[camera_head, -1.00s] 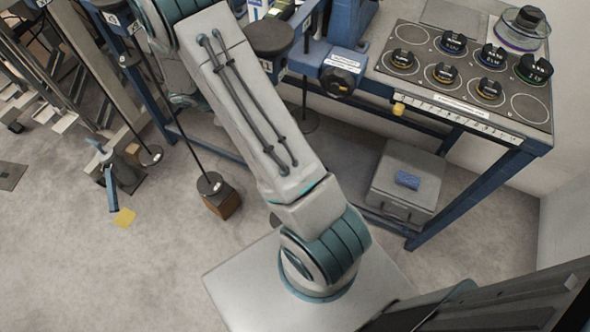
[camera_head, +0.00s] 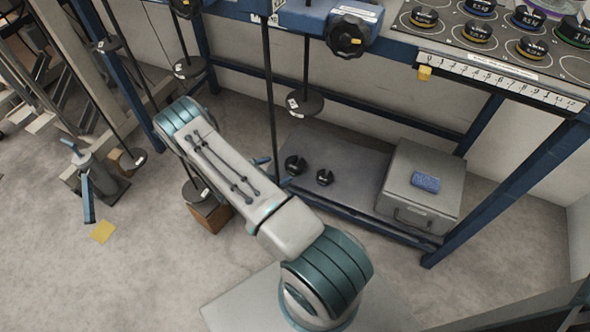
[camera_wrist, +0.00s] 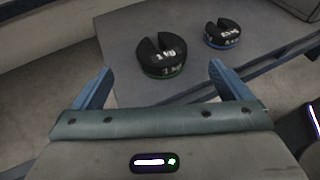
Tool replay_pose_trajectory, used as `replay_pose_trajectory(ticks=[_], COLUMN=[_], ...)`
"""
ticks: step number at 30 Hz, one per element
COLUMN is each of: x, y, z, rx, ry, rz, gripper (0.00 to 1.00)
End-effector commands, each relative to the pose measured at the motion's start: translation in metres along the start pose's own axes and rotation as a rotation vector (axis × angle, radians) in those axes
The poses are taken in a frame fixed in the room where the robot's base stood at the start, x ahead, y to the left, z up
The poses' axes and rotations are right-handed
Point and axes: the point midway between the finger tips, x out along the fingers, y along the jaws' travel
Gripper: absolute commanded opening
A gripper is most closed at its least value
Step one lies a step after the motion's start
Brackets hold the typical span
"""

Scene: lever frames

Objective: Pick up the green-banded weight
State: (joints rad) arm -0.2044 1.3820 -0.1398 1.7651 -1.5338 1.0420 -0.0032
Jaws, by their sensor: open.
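A black slotted weight with a green band (camera_wrist: 163,60) lies flat on the grey low shelf, just beyond my fingers in the wrist view. It appears to be the larger, left one of two weights on the shelf in the head view (camera_head: 295,165). A smaller weight with a blue band (camera_wrist: 222,34) lies to its right, also in the head view (camera_head: 324,177). My gripper (camera_wrist: 160,68) is open and empty, its blue fingers wide apart towards the green-banded weight. In the head view my arm mostly hides the gripper.
A grey case (camera_head: 425,185) with a blue item (camera_head: 425,182) on it stands at the shelf's right. The blue bench (camera_head: 475,60) overhangs the shelf and carries several weights, one green-banded (camera_head: 574,34). Rods with hanging discs (camera_head: 305,103) hang near my arm.

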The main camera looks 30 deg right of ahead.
Motion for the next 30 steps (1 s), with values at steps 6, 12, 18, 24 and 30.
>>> replay_pose_trajectory(ticks=[6, 12, 18, 24, 30], x=[0.045, 0.065, 0.087, 0.113, 0.118], y=[-0.001, -0.001, -0.003, -0.002, -0.002], z=[-0.002, -0.001, -0.005, -0.005, -0.003], rx=[0.003, 0.002, 0.004, 0.004, 0.003], ry=[0.0, 0.001, 0.001, 0.001, 0.001], rz=[-0.004, -0.003, -0.006, -0.003, -0.002], gripper=[0.97, 0.97, 0.97, 0.97, 0.97])
